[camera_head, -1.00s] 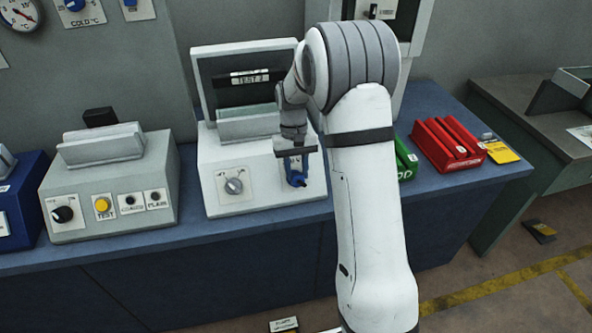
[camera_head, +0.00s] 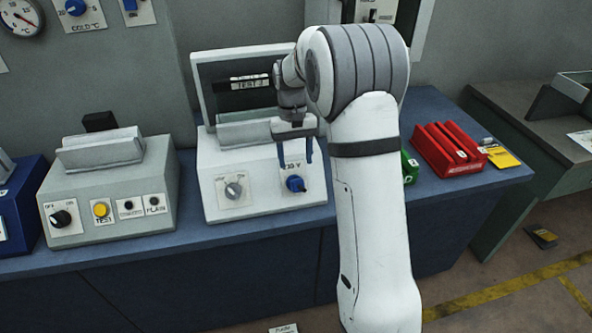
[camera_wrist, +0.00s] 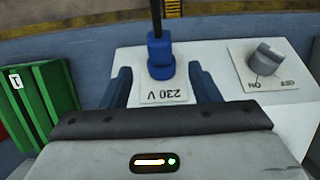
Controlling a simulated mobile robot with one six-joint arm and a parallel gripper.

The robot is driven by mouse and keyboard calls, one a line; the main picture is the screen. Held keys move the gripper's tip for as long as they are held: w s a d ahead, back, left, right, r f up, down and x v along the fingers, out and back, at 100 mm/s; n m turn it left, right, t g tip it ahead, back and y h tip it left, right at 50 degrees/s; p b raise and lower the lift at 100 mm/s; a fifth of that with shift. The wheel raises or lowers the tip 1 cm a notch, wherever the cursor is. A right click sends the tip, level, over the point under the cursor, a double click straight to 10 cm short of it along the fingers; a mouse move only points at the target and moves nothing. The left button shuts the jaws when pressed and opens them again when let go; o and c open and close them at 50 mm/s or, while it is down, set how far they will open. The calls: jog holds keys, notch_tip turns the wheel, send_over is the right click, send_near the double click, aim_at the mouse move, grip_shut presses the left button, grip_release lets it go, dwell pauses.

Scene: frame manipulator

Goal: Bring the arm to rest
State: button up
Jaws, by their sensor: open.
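My gripper (camera_head: 295,152) is in front of the upper right of a white test machine (camera_head: 212,180), above its blue 230 V plug (camera_head: 295,184). In the wrist view my gripper's two blue fingers (camera_wrist: 163,85) are apart, one on each side of the blue plug (camera_wrist: 160,56), with a gap to each. The plug sits at the machine's 230 V label, and a dark cable runs from it. My white arm hides part of the bench to the right.
A grey machine (camera_head: 110,195) with a yellow button stands to the left on the blue bench (camera_head: 440,112). The machine's grey knob (camera_head: 233,190) is left of the plug.

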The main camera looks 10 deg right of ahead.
jog(key=shift+v, duration=1)
jog(key=s+r+t, duration=0.2)
jog(key=s+r, duration=0.2)
jog(key=s, duration=0.3)
jog(key=s+r+t, duration=0.1)
jog(key=s+r, duration=0.3)
jog(key=s, duration=0.4)
jog(key=s+f+t, duration=0.2)
jog(key=s+t, duration=0.1)
jog(key=s, duration=0.9)
jog(key=shift+s, duration=0.3)
jog(key=shift+f, duration=0.1)
